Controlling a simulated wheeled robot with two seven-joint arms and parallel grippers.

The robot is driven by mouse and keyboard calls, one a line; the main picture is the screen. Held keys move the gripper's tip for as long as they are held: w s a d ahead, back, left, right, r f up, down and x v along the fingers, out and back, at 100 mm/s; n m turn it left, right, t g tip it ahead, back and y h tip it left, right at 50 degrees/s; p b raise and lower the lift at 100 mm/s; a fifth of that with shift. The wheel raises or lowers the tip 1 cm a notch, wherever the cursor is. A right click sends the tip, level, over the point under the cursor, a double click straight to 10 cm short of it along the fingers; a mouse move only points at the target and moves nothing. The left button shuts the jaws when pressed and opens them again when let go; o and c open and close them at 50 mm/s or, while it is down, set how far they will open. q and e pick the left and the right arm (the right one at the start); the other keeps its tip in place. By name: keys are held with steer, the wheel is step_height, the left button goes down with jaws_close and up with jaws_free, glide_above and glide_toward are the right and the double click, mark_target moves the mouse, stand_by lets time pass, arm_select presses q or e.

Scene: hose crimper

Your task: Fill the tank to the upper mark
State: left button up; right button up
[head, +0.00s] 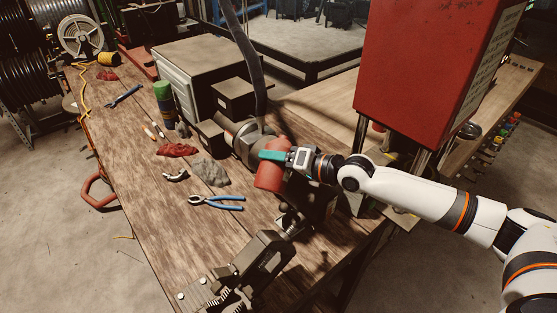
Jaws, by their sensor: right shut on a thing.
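My right gripper (276,156), with teal fingers, is shut on a red container (269,178) over the middle of the workbench. The container looks slightly tilted, and the fingers cover its upper part. Its mouth and contents are hidden. Right beside it, on the left, is a grey metal cylindrical unit (238,138) with a thick dark hose rising from it. I cannot tell whether the container touches this unit. I cannot make out which part is the tank, nor any upper mark or liquid level. My left gripper is not in view.
A wooden workbench (130,170) holds blue-handled pliers (217,202), red rags (177,150), a grey rag (211,172), a wrench (126,96) and a green can (163,96). A dark metal device (245,268) stands in front. A big red cabinet (425,70) rises at right.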

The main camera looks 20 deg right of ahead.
steer(key=shift+r, duration=0.1)
steer(key=shift+s+a+f+n+p, duration=0.1)
steer(key=shift+f+n+p, duration=0.2)
steer(key=shift+p, duration=0.2)
steer(key=shift+s+a+f+n+t, duration=0.15)
steer(key=shift+f+n+t, duration=0.35)
stand_by(0.6)
